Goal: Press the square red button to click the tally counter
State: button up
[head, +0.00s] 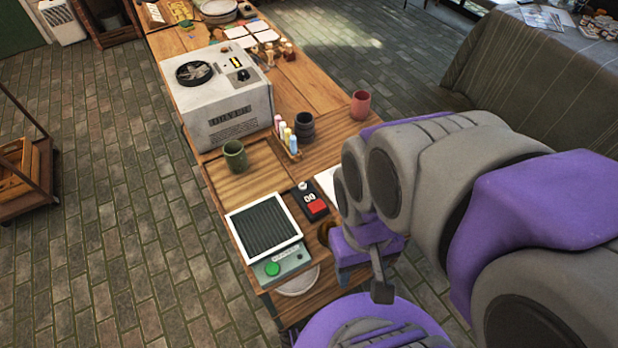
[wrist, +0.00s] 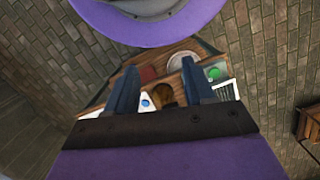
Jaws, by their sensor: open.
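The tally counter (head: 309,197) is a small black box on the wooden table, with white digits on its face. Its square red button (head: 317,207) faces up at the near end. My gripper (head: 352,272) hangs over the table's near right edge, to the right of and nearer than the counter, apart from it; my arm hides part of it. In the wrist view my gripper (wrist: 160,78) shows two spread dark blue fingers with nothing held between them. I cannot make out the counter in the wrist view.
Left of the counter stands a dark ribbed panel (head: 264,229) with a white frame, and a device with a green button (head: 272,269). A brown object (head: 326,233) sits close by the counter. A bottle rack (head: 288,147), green mug (head: 235,156) and grey machine (head: 222,98) stand farther back.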

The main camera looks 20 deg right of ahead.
grip_shut()
dwell(1.0)
